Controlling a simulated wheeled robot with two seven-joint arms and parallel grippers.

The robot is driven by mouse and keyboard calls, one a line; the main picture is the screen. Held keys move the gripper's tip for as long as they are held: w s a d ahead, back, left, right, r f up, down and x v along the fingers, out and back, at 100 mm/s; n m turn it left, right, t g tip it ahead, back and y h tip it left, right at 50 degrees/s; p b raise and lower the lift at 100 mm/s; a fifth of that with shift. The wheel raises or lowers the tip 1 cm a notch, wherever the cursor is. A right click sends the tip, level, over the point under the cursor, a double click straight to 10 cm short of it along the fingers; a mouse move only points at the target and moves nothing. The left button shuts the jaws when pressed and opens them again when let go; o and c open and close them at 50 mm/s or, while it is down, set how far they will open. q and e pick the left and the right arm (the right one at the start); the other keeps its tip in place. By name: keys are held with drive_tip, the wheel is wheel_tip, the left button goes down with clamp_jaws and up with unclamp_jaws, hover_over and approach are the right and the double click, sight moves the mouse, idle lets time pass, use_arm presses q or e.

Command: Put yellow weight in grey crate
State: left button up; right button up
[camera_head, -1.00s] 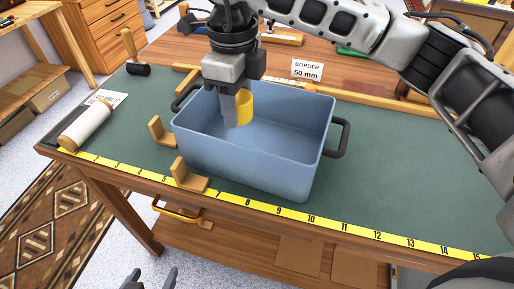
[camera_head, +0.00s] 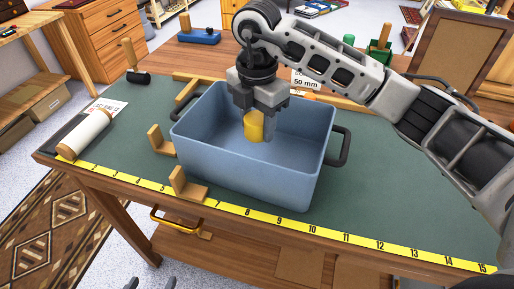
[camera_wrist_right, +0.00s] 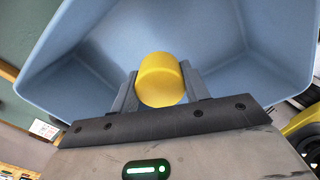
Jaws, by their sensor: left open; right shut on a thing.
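The grey crate (camera_head: 235,165), blue-grey in the picture, stands on the green bench top with its dark handles at the ends. My right gripper (camera_head: 262,130) points down inside the crate's opening, shut on the yellow weight (camera_head: 253,126). In the right wrist view, the yellow weight (camera_wrist_right: 161,80) sits between the two fingers, with the crate's inside walls (camera_wrist_right: 230,35) around it. Whether the weight touches the crate's floor I cannot tell. My left gripper (camera_head: 150,284) shows only its fingertips at the bottom edge, apart and empty.
Wooden corner blocks (camera_head: 186,187) stand at the crate's left side. A yellow ruler strip (camera_head: 310,232) runs along the front edge.

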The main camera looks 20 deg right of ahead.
sight(257, 118)
drive_tip(key=shift+f, duration=3.35)
drive_tip(key=shift+f, duration=0.1)
drive_tip(key=o, duration=1.4)
drive_tip(key=shift+f, duration=0.1)
drive_tip(key=shift+o, duration=0.2)
wheel_tip(257, 118, up, 12)
drive_tip(key=shift+r+b, duration=0.2)
drive_tip(key=shift+b, duration=0.1)
